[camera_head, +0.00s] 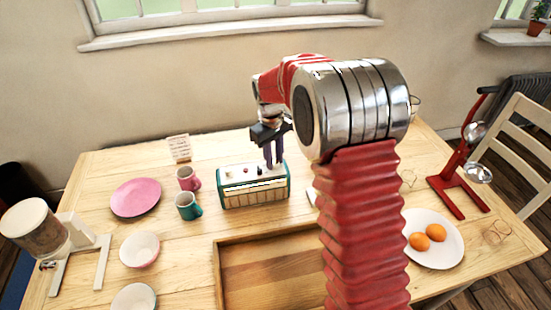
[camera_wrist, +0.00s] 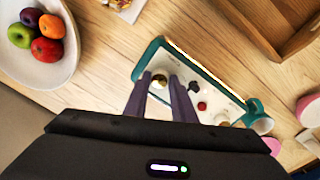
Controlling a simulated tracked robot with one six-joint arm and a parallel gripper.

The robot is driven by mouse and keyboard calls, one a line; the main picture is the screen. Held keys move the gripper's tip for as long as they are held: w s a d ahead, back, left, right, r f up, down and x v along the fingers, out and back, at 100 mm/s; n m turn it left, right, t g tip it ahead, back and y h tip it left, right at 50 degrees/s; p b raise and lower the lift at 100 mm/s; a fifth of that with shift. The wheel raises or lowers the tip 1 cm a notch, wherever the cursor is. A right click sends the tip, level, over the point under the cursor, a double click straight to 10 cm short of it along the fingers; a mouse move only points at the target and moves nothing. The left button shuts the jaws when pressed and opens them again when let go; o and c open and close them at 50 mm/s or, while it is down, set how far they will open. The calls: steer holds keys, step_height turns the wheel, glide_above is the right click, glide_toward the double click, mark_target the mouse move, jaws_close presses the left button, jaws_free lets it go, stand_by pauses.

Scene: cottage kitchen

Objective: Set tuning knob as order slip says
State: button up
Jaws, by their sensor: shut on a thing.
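A cream and teal radio (camera_head: 254,193) stands on the table; its top panel with several small knobs also shows in the wrist view (camera_wrist: 213,93). My gripper (camera_head: 273,166) points down over the top of the radio. In the wrist view my gripper (camera_wrist: 160,80) has its two fingers on either side of a brass-coloured knob (camera_wrist: 159,81) and is shut on it. A dark knob (camera_wrist: 193,86) and a red knob (camera_wrist: 202,106) sit beside the fingers. The knob's pointer cannot be made out. The order slip (camera_head: 180,148) stands at the back left; its writing is too small to read.
A pink mug (camera_head: 187,179) and a teal mug (camera_head: 187,207) stand just left of the radio. A wooden tray (camera_head: 228,242) lies in front. A pink plate (camera_head: 136,197) is left; an egg plate (camera_head: 440,260) is right. A fruit bowl (camera_wrist: 62,62) shows in the wrist view.

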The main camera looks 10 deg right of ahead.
steer(key=m, duration=0.6)
steer(key=shift+a+f, duration=0.1)
steer(key=shift+a, duration=0.1)
steer(key=m, duration=0.7)
steer(key=shift+w+g, duration=0.1)
steer(key=shift+g, duration=0.3)
steer(key=o, duration=1.1)
steer(key=shift+d, duration=0.1)
steer(key=shift+c, duration=0.2)
step_height(320, 180, up, 14)
steer(key=shift+w+a, duration=0.25)
steer(key=shift+a, duration=0.05)
